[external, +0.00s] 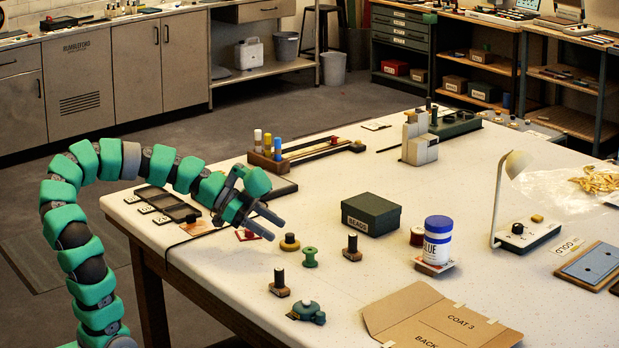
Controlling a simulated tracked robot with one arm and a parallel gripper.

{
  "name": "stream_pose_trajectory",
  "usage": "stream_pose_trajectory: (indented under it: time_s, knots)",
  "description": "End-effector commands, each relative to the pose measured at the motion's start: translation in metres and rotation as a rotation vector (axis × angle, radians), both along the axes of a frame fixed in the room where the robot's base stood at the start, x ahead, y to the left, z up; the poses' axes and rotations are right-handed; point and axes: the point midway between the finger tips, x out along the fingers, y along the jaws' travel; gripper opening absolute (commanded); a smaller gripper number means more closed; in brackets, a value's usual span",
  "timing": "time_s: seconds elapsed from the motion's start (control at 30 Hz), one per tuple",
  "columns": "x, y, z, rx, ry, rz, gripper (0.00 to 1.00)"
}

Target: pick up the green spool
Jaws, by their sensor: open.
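The green spool (310,257) stands upright on the white table, left of the middle, in the external view. My gripper (268,222) is open and empty. It hangs up and to the left of the spool in the picture, its fingers pointing down and to the right. The gap between gripper and spool is clear to see, but the gripper's exact height above the table is hard to tell.
A brown card pattern (440,322) lies at the front right.

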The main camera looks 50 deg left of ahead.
Motion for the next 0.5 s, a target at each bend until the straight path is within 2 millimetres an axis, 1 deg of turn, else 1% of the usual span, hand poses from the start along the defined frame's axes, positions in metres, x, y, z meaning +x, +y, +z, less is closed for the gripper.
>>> stream_pose_trajectory:
  time_s: [0.03, 0.1, 0.2, 0.5]
  knots:
    - [0.004, -0.008, -0.007, 0.001, 0.002, -0.003, 0.60]
    - [0.010, -0.017, -0.012, 0.002, 0.005, -0.003, 0.60]
    - [0.016, -0.025, -0.018, 0.002, 0.001, -0.001, 0.60]
    - [0.025, -0.038, -0.025, 0.001, 0.000, 0.000, 0.60]
